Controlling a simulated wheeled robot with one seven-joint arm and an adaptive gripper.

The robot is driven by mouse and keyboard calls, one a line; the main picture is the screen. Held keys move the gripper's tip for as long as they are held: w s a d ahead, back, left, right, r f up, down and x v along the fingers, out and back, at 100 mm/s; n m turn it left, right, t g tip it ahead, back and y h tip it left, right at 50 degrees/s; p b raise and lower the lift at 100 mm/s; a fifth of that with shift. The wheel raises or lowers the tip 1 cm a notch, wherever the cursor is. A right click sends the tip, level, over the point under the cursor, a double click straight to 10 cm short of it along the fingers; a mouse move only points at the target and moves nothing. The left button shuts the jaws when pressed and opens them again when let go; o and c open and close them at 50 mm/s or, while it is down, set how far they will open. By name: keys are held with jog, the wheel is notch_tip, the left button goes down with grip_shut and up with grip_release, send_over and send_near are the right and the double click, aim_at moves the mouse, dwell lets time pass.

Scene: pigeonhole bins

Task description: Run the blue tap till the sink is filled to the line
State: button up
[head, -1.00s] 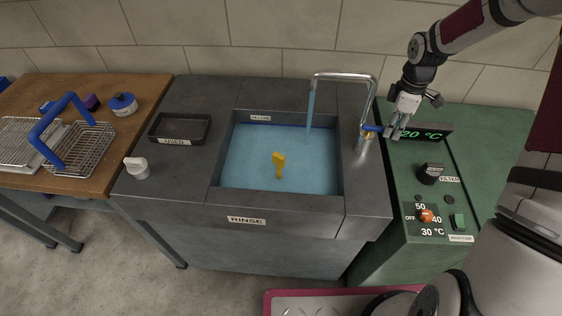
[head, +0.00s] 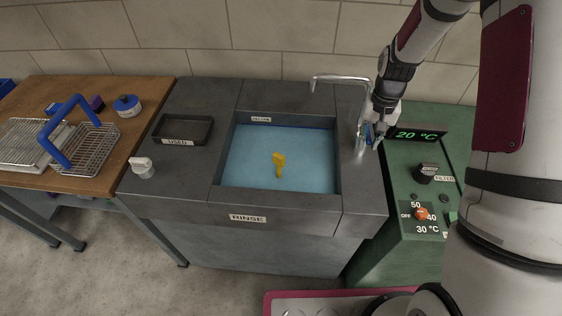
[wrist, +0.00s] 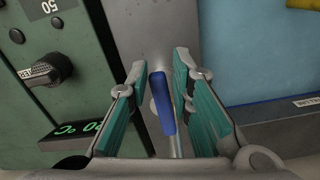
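The grey sink (head: 340,165), labelled RINSE, holds light blue water (head: 250,160). A dark blue line (head: 300,127) runs along its back wall, with the water surface at or very near it. The metal tap (head: 340,78) arches over the sink, and no stream shows below its spout. The blue tap handle (wrist: 163,103) lies between my fingers in the wrist view, with gaps on both sides. My gripper (wrist: 158,78) is open around it; in the head view my gripper (head: 370,138) largely hides the handle.
A yellow object (head: 279,163) is in the water. A green unit (head: 400,180) with a 20 °C display (head: 419,134), a FILTER knob (head: 426,172) and an orange dial (head: 422,214) stands at right. A USED tray (head: 183,130) and wire basket (head: 92,150) are at left.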

jog(key=o, duration=1.1)
notch_tip(320, 180, up, 7)
jog(key=p, duration=0.1)
notch_tip(320, 180, up, 12)
dwell(0.6)
dwell(0.3)
